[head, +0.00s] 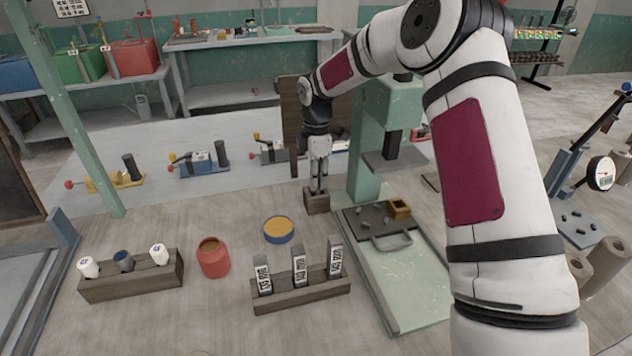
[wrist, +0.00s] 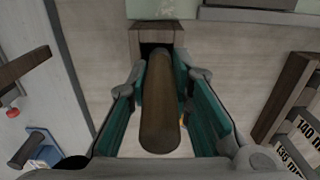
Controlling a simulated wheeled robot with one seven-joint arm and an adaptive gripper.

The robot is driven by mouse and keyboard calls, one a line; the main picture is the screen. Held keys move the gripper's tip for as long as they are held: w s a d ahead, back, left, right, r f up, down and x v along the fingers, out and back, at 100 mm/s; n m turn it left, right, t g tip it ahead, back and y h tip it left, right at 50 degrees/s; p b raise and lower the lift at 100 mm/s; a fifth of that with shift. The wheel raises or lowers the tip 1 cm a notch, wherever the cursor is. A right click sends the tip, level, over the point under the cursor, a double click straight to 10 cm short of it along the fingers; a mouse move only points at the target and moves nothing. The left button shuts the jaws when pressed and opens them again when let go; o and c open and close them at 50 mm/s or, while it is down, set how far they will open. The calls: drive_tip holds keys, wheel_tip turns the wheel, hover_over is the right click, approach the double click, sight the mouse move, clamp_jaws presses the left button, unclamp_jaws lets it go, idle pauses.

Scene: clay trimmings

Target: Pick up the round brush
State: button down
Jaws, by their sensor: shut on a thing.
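The round brush shows in the wrist view as a thick brown cylindrical handle (wrist: 160,110). Its lower end sits in the dark opening of a small wooden holder (wrist: 138,38), which also shows on the table in the head view (head: 317,203). My gripper (head: 319,186) points straight down above the holder. Its teal-padded fingers are shut on the handle, one on each side, in the wrist view. The brush's bristles are hidden inside the holder. In the head view the fingers mostly hide the handle.
A pale green press (head: 368,150) stands right beside the holder, with a dark tray (head: 355,222) on its base. In front are a blue tin (head: 279,236), a red jar (head: 213,262), a wooden rack (head: 300,295) of labelled blocks and a bottle rack (head: 130,284).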

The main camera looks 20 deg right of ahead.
drive_tip(key=r, duration=1)
drive_tip(key=shift+s+b, duration=0.2)
drive_tip(key=shift+b, duration=0.2)
drive_tip(key=s+p, duration=0.1)
drive_tip(key=s, duration=1.8)
drive_tip(key=shift+f, duration=0.15)
idle(0.6)
